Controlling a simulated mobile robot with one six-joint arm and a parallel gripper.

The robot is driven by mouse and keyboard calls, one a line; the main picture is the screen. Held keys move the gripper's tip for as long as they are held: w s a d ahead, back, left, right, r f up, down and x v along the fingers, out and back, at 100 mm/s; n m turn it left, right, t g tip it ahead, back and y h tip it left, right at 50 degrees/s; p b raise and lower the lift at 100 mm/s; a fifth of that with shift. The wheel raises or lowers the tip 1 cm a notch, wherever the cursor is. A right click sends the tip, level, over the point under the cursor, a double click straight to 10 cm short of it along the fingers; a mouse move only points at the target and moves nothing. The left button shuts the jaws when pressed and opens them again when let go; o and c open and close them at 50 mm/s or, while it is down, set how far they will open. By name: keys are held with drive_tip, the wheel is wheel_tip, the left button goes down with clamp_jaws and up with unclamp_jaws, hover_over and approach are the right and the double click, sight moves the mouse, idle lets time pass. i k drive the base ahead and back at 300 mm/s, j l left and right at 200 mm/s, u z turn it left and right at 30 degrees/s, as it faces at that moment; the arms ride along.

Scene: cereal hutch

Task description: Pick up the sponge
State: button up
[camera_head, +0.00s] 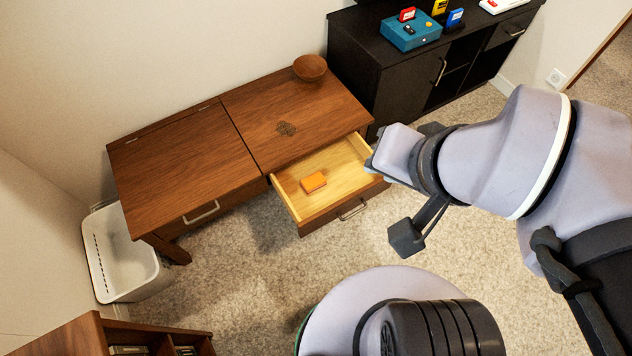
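A small orange sponge (314,182) lies flat in an open wooden drawer (344,161), left of the drawer's middle. The drawer is pulled out from the right half of a brown wooden desk. My gripper (388,205) is at the drawer's right side, apart from the sponge. One dark finger shows below the wrist; the other end is partly hidden by the pale wrist housing. I see nothing held, but the finger gap is not clear.
A wooden bowl (310,67) stands on the desk (185,155). A black cabinet (400,85) with a blue box (411,32) is behind right. A white bin (118,262) stands at left, a wooden shelf (75,338) at lower left. Carpet (240,270) before the desk is clear.

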sight(314, 180)
drive_tip(key=i+l+u, duration=0.25)
drive_tip(key=i, duration=0.4)
drive_tip(key=i+l+u, duration=0.3)
drive_tip(key=i+l, duration=0.3)
